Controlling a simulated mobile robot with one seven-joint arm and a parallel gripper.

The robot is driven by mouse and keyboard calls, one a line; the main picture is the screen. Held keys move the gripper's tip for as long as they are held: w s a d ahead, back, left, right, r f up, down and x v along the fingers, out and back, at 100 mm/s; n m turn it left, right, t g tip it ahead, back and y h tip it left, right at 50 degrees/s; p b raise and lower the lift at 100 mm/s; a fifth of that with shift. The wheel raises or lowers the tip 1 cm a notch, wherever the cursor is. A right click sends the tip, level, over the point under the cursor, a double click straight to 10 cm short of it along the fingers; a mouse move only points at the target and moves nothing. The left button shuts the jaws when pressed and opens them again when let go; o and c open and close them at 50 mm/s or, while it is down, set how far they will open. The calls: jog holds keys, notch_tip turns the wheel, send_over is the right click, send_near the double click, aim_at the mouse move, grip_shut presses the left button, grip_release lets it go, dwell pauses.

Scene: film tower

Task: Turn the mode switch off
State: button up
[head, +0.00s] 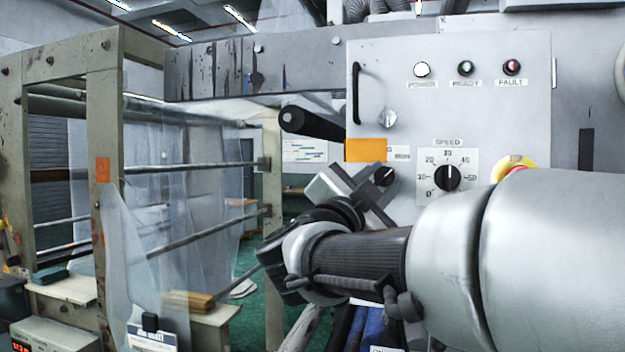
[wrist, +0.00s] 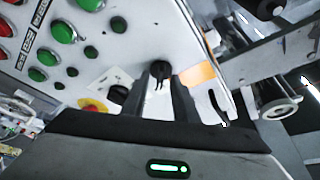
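A black rotary knob (head: 383,176) sits on the grey control panel (head: 470,110), left of the speed dial; I take it as the mode switch. Its label is mostly hidden behind my gripper, so I cannot read its setting. In the wrist view the knob (wrist: 160,69) shows at the fingertips, between the two dark fingers. My gripper (head: 374,186) is at the panel in front of the knob. In the wrist view my gripper (wrist: 163,78) has a gap between its fingers and looks open. I cannot tell whether either finger touches the knob.
The speed dial (head: 447,178) is just right of the knob, with a yellow-and-red stop button (head: 512,163) beyond. An orange tag (head: 366,150) is above the knob. A black panel handle (head: 356,93) and a dark roller end (head: 310,123) stick out nearby. The power lamp (head: 422,69) glows white.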

jog(key=shift+c, duration=0.6)
grip_shut()
